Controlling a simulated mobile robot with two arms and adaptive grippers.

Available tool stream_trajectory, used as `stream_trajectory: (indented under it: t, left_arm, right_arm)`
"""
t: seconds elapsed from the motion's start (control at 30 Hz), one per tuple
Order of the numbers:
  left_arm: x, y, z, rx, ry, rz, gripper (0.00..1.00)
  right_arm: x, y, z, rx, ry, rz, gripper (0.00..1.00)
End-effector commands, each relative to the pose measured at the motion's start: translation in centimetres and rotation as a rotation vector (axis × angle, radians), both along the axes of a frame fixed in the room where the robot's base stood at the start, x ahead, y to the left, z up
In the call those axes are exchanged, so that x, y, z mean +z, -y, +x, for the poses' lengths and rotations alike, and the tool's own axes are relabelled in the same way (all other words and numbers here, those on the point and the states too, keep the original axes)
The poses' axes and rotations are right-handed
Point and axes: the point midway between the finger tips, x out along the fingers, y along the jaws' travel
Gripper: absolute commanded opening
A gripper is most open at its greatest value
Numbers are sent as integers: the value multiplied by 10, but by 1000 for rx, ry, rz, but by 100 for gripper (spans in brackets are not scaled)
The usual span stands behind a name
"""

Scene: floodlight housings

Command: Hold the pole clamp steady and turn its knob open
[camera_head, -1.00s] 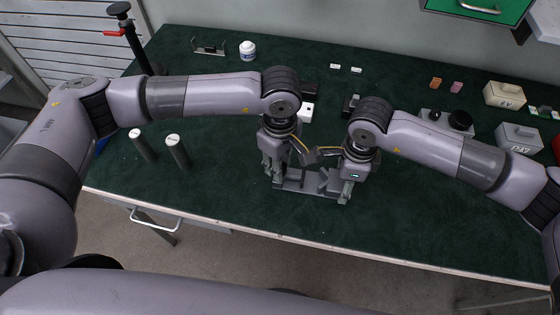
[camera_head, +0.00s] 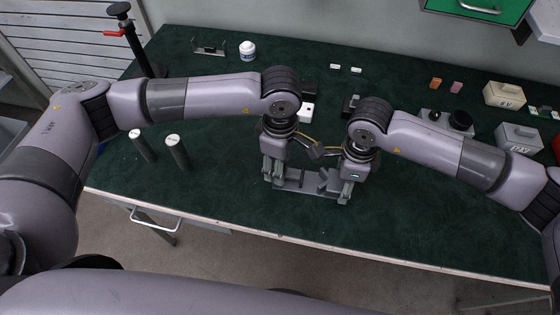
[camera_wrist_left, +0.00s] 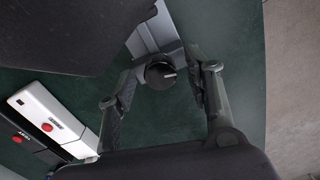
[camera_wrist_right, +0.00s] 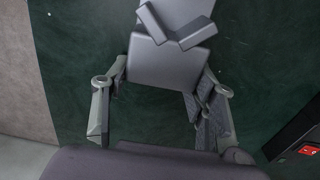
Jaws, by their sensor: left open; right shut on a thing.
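The grey pole clamp (camera_head: 312,184) lies near the front edge of the green bench, between my grippers. In the left wrist view its black round knob (camera_wrist_left: 160,74), with a pale pointer line, sits at the end of the clamp (camera_wrist_left: 150,34). My left gripper (camera_head: 273,172) is open, with one finger on each side of the knob; small gaps show in the left wrist view (camera_wrist_left: 160,80). My right gripper (camera_head: 345,188) is shut on the clamp's other end. In the right wrist view the clamp's grey block (camera_wrist_right: 166,62) lies between its fingers. The knob is hidden in the head view.
A white device (camera_wrist_left: 47,122) with a red button lies beside the left gripper. Labelled boxes (camera_head: 519,137) stand at the right. The front right bench surface is clear.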

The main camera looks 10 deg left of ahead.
Motion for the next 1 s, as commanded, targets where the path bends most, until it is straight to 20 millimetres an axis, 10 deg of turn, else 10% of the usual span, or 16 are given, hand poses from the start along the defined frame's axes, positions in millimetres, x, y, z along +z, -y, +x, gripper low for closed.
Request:
stream_trajectory:
  t: [0.37, 1.0]
  left_arm:
    - [8, 0, 1, 0, 1, -1, 48]
    - [116, 0, 0, -1, 0, 1, 48]
  right_arm:
    - [-1, 0, -1, 1, -2, 0, 22]
    - [-1, 0, -1, 1, -2, 0, 22]
